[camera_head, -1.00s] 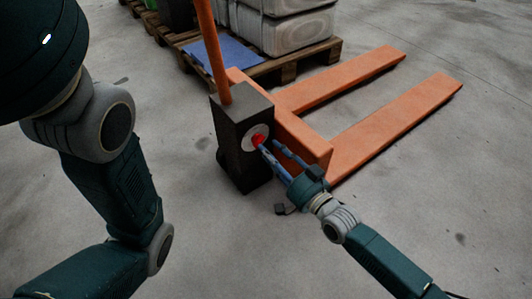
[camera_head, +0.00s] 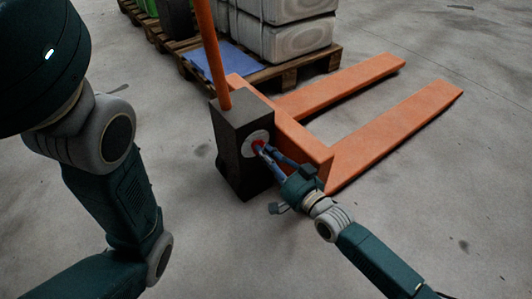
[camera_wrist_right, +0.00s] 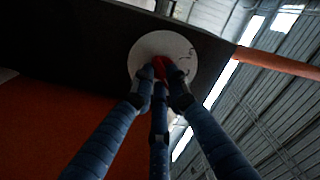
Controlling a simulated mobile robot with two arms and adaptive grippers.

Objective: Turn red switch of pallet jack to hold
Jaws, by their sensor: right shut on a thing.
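The orange pallet jack (camera_head: 312,142) stands on the floor with a dark box-shaped housing (camera_head: 232,150) at its handle end. A round white plate (camera_head: 251,137) on the housing carries the red switch (camera_head: 258,144). My right gripper (camera_head: 261,149) is at the switch, its blue fingers shut around it and hiding much of it. In the right wrist view, the fingertips close on the red switch (camera_wrist_right: 160,66) in front of the white plate (camera_wrist_right: 137,57), which has small dark marks. My left arm fills the left side of the head view; its gripper is out of view.
A wooden pallet (camera_head: 285,75) behind the jack bears wrapped sacks (camera_head: 298,37) and a blue sheet (camera_head: 230,57). The jack's orange handle (camera_head: 211,55) rises from the housing. The concrete floor is clear in front and to the right.

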